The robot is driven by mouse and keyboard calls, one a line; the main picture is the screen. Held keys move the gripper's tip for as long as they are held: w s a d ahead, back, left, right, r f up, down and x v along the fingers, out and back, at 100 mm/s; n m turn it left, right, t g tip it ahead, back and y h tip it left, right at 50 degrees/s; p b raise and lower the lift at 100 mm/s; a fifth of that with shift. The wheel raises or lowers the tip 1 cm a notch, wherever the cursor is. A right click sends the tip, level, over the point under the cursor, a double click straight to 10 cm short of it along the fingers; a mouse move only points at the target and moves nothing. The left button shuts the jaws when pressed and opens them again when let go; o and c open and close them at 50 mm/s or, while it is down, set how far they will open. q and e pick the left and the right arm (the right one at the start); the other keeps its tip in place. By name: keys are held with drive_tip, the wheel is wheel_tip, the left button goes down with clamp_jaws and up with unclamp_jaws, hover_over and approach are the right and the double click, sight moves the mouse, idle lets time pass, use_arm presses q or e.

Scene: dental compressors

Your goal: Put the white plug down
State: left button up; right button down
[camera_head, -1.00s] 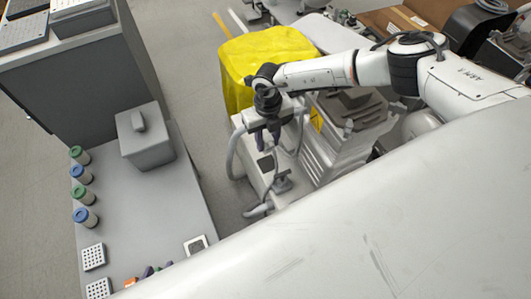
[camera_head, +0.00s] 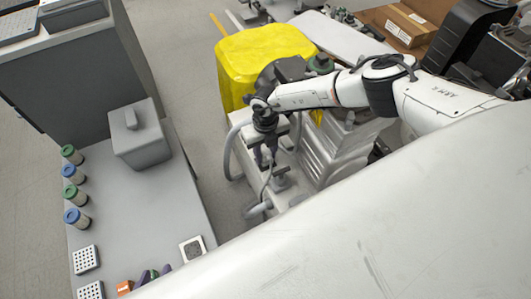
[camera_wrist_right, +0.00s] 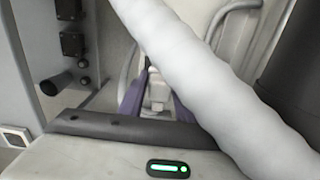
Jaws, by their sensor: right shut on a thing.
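My right gripper (camera_head: 263,158) hangs from the right arm over the compressor unit (camera_head: 240,158) in the head view. In the right wrist view, the two purple-grey fingers of this gripper (camera_wrist_right: 157,108) are shut on the white plug (camera_wrist_right: 157,95), at the middle of the picture. A thick pale hose (camera_wrist_right: 195,75) crosses diagonally in front and hides part of the scene. The plug is too small to make out in the head view. My left gripper does not show in any view.
A yellow-covered bin (camera_head: 262,58) stands behind the compressor. A grey table (camera_head: 160,200) at left bears a grey lidded box (camera_head: 138,140), several capped jars and small racks. Floor shows between table and compressor. A panel with a green light (camera_wrist_right: 168,169) is close in the wrist view.

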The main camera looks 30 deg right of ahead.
sight(266, 151)
use_arm(q)
drive_tip(key=shift+f, duration=0.3)
use_arm(e)
drive_tip(key=shift+f, duration=0.5)
use_arm(q)
drive_tip(key=shift+r, duration=0.1)
use_arm(e)
drive_tip(key=c, duration=1.3)
unclamp_jaws()
use_arm(q)
drive_tip(key=shift+r, duration=0.15)
use_arm(e)
drive_tip(key=shift+r, duration=0.25)
wheel_tip(266, 151, up, 12)
drive_tip(key=p, duration=0.4)
use_arm(q)
wheel_tip(266, 151, up, 3)
drive_tip(key=shift+s+f, duration=0.1)
drive_tip(key=shift+f, duration=0.05)
use_arm(e)
drive_tip(key=shift+r, duration=0.4)
